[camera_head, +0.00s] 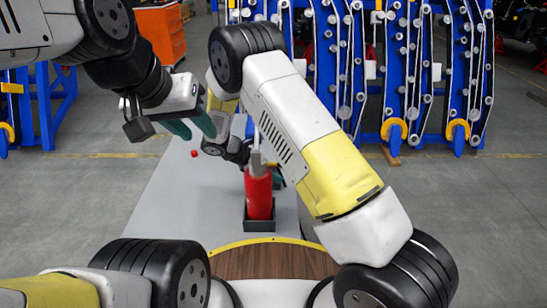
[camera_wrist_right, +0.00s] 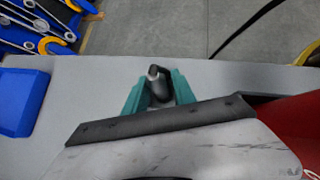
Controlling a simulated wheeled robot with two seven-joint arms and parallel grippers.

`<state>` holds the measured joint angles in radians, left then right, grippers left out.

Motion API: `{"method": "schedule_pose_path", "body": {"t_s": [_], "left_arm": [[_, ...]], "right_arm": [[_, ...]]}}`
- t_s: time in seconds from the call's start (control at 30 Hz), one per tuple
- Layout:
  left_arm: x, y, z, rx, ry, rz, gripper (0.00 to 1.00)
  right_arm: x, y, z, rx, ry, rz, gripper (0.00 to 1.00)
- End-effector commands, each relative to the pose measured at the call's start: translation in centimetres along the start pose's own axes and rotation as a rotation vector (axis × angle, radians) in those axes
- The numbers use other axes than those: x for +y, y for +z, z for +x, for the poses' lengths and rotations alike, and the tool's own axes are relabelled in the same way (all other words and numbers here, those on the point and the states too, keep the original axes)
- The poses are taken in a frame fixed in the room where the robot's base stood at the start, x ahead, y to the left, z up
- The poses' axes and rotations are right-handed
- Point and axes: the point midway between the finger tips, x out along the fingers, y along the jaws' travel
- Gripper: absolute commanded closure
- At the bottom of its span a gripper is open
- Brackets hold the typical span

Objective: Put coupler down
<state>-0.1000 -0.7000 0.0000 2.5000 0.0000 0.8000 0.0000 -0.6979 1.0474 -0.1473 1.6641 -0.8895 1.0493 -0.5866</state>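The coupler (camera_wrist_right: 159,86), a dark piece with a light metal end, sits between the two teal fingers of my right gripper (camera_wrist_right: 160,92) in the right wrist view. Both fingers seem to touch it, with the grey table top around it; I cannot tell if it touches the table. In the head view my right arm and other things mostly hide that gripper, and I cannot make out the coupler there. My left gripper (camera_head: 192,127) is above the table's left side, its teal fingers apart and nothing visible between them.
A red cylinder (camera_head: 258,195) stands in a dark holder (camera_head: 259,223) on the grey table (camera_head: 185,205). A small red item (camera_head: 194,153) lies near the left edge. A blue bin (camera_wrist_right: 18,102) is at the wrist view's left. Blue racks (camera_head: 400,75) stand behind. The table's left front is clear.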

Motion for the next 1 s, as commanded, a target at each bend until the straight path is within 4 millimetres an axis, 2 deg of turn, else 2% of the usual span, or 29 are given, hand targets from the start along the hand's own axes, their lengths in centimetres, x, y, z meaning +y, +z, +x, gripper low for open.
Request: {"method": "schedule_pose_path", "body": {"t_s": [0.33, 0.47, 0.57, 0.8, 1.0], "left_arm": [[0.0, 0.0, 0.0, 0.000, 0.000, 0.000, 0.64], [0.0, 0.0, 0.0, 0.000, 0.000, 0.000, 0.64], [0.0, 0.0, 0.0, 0.000, 0.000, 0.000, 0.64], [0.0, 0.0, 0.0, 0.000, 0.000, 0.000, 0.64], [0.0, 0.0, 0.0, 0.000, 0.000, 0.000, 0.64]], "right_arm": [[0.3, 0.1, -0.1, 0.001, 0.008, 0.002, 0.58], [0.4, 0.3, -0.9, 0.002, 0.010, 0.002, 0.58], [0.4, 0.3, -2.5, 0.003, 0.010, 0.001, 0.58], [0.3, 0.2, -7.8, 0.003, 0.009, 0.001, 0.58], [0.2, 0.2, -11.0, 0.002, 0.006, 0.002, 0.58]]}}
